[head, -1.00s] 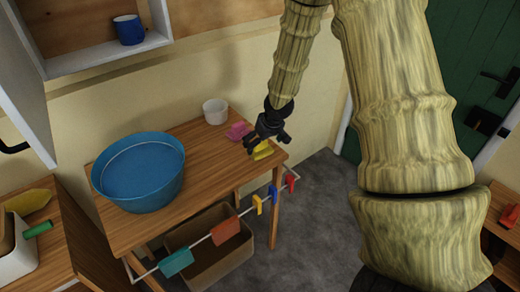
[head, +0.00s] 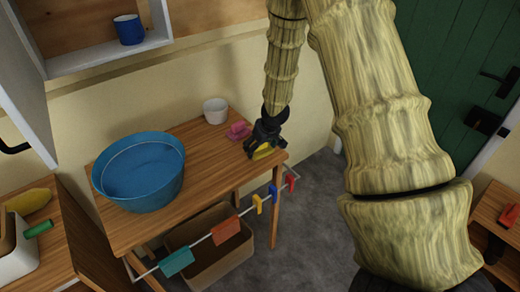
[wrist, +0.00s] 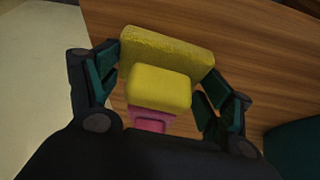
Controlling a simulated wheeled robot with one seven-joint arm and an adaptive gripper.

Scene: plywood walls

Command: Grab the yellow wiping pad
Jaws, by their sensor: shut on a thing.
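The yellow wiping pad (head: 264,153) is at the right end of the wooden table, partly hidden by my gripper (head: 263,146). In the wrist view the yellow wiping pad (wrist: 160,88) shows a flat base and a raised block on it. The fingers of my gripper (wrist: 158,75) stand on both sides of the pad and are shut on it. I cannot tell whether the pad still touches the table.
A pink pad (head: 238,130) lies just left of my gripper. A white cup (head: 215,111) and a large blue basin (head: 139,173) stand on the table (head: 205,165). A rail with several coloured cloths and clips (head: 226,229) runs along the table's front.

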